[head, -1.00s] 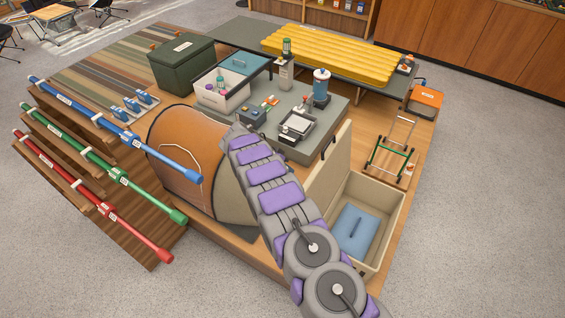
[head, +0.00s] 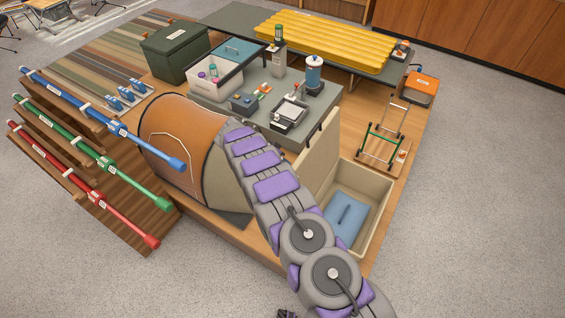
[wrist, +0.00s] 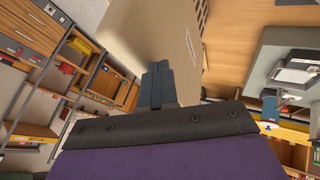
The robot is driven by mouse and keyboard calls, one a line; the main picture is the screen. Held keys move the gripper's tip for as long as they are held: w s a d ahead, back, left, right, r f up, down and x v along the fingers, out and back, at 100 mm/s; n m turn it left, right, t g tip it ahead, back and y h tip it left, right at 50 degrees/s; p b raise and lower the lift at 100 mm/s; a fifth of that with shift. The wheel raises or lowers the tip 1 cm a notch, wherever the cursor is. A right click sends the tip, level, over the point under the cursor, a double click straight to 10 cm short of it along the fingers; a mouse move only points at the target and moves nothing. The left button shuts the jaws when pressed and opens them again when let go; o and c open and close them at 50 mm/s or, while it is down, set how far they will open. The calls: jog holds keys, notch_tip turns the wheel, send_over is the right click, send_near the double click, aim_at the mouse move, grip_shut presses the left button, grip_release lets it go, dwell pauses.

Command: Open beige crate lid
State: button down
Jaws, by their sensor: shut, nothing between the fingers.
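The beige crate (head: 376,228) stands on the wooden platform to the right of my arm in the head view. Its lid (head: 321,158) stands raised, roughly upright, along the crate's left side. The crate's inside shows, with a blue panel with a dark handle (head: 345,221) in it. In the wrist view the beige lid (wrist: 150,32) fills the top middle, with a pale label at its right edge. My gripper (wrist: 157,82) is shut and empty, its fingers in front of the lid; I cannot tell whether they touch. My fingers are not discernible in the head view.
An orange and tan barrel-shaped thing (head: 182,135) lies left of my arm. A grey table (head: 262,80) with small devices stands behind the lid. Grey floor at the right is clear.

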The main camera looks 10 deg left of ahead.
aim_at(295, 169)
jog(key=shift+y, duration=0.8)
jog(key=shift+s+d+r+b, duration=0.2)
jog(key=shift+s+d, duration=0.1)
jog(key=shift+d, duration=0.4)
jog(key=shift+s+d+r+b, duration=0.15)
jog(key=shift+s+d, duration=0.1)
jog(key=shift+d, duration=0.5)
jog(key=shift+s+d+r+b, duration=0.1)
jog(key=shift+s+d+r, duration=0.15)
jog(key=shift+d, duration=0.45)
jog(key=s+d+t+y+b, duration=0.1)
jog(key=s+d+y+b, duration=0.1)
jog(key=d+b, duration=0.3)
jog(key=shift+s+d+r+m, duration=0.2)
jog(key=shift+s+d+m, duration=0.2)
jog(key=shift+s+d, duration=0.2)
jog(key=shift+w, duration=0.2)
